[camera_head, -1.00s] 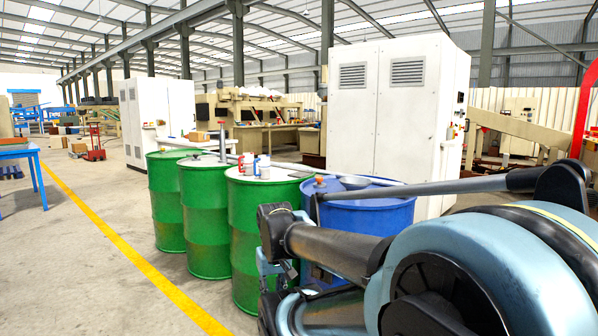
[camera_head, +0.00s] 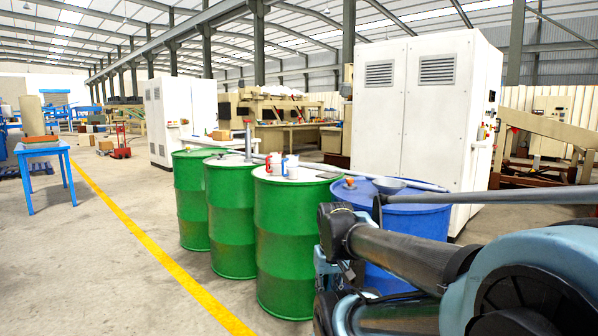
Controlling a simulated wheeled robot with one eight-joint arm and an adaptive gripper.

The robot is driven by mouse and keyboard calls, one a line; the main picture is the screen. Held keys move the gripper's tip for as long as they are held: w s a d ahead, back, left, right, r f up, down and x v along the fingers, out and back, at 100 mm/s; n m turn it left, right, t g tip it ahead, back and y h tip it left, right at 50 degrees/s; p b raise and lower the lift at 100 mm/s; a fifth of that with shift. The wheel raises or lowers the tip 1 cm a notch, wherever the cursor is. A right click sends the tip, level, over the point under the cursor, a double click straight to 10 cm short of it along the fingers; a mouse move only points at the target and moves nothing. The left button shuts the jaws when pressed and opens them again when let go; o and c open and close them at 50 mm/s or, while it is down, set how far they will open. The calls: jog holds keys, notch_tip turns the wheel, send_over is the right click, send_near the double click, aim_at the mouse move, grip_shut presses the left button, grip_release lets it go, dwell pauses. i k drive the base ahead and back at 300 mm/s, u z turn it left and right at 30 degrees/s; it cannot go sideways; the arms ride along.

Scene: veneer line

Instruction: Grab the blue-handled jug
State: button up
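Two small white vessels stand close together on top of the nearest green drum (camera_head: 290,235). The right one (camera_head: 291,168) shows a bluish edge and appears to be the blue-handled jug; it is too small to make out its handle clearly. The left one (camera_head: 274,165) has red on it. My arm fills the lower right foreground, in front of the blue drum and to the right of the jug. I cannot make out my gripper's fingers in this view.
Two more green drums (camera_head: 229,215) (camera_head: 191,200) stand to the left. A blue drum (camera_head: 408,215) with a grey bowl (camera_head: 388,185) on it stands to the right. A white cabinet (camera_head: 425,110) rises behind. The floor left of the drums is open, up to a blue table (camera_head: 42,152).

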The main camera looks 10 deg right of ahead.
aim_at(293, 166)
jog(key=i, duration=0.95)
jog(key=u, duration=0.1)
